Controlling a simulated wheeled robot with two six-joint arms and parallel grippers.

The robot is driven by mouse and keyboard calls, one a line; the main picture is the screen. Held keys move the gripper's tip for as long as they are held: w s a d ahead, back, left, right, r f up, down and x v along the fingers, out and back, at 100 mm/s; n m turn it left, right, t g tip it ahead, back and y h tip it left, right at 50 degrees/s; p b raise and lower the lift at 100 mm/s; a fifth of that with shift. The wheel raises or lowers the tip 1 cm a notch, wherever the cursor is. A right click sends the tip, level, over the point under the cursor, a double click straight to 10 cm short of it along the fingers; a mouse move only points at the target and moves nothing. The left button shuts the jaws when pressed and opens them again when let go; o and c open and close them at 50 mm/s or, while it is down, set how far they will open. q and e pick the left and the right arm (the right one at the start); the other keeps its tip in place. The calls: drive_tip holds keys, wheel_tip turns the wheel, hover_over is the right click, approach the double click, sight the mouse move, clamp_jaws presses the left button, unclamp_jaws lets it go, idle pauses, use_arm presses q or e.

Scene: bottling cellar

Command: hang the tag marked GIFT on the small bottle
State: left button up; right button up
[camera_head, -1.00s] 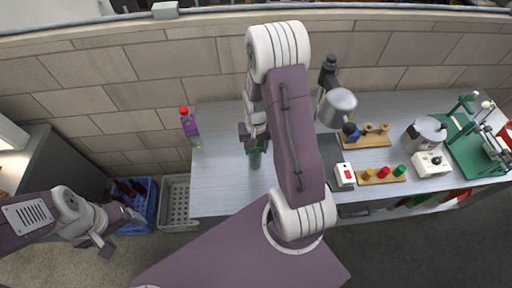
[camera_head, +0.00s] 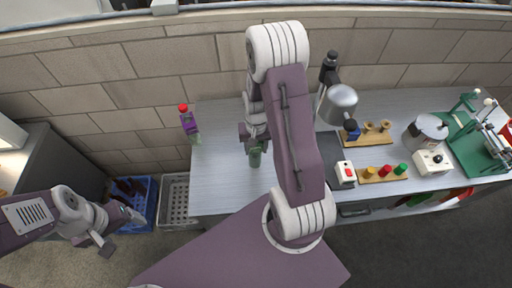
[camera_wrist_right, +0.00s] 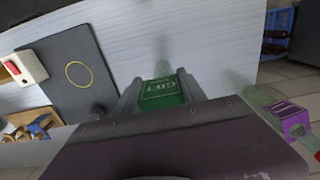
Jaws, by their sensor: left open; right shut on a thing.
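My right gripper (camera_head: 256,143) is over the left part of the bench, shut on a green tag. In the right wrist view the green tag (camera_wrist_right: 161,93) sits between the fingertips with pale GIFT lettering, upside down. Just beyond it is a faint grey-green, bottle-like shape (camera_wrist_right: 162,72), mostly hidden by the tag and fingers. I cannot tell whether the tag touches it. A bottle with a purple label and red cap (camera_head: 190,124) stands at the bench's left end, apart from this gripper. My left gripper (camera_head: 121,231) is open and empty, low at the left, away from the bench.
The grey bench (camera_head: 222,185) is clear around the gripper. To its right are a dark mat (camera_head: 328,150), a white box with a red button (camera_head: 345,174), wooden racks with coloured pieces and a green stand (camera_head: 462,142). Blue (camera_head: 151,214) and grey (camera_head: 175,210) crates stand left of the bench.

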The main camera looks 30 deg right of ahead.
drive_tip(key=shift+f, duration=0.3)
drive_tip(key=o, duration=0.9)
drive_tip(key=shift+c, duration=0.2)
drive_tip(key=shift+r, duration=0.1)
drive_tip(key=shift+r+p, duration=3.45)
drive_tip(key=shift+r, duration=0.5)
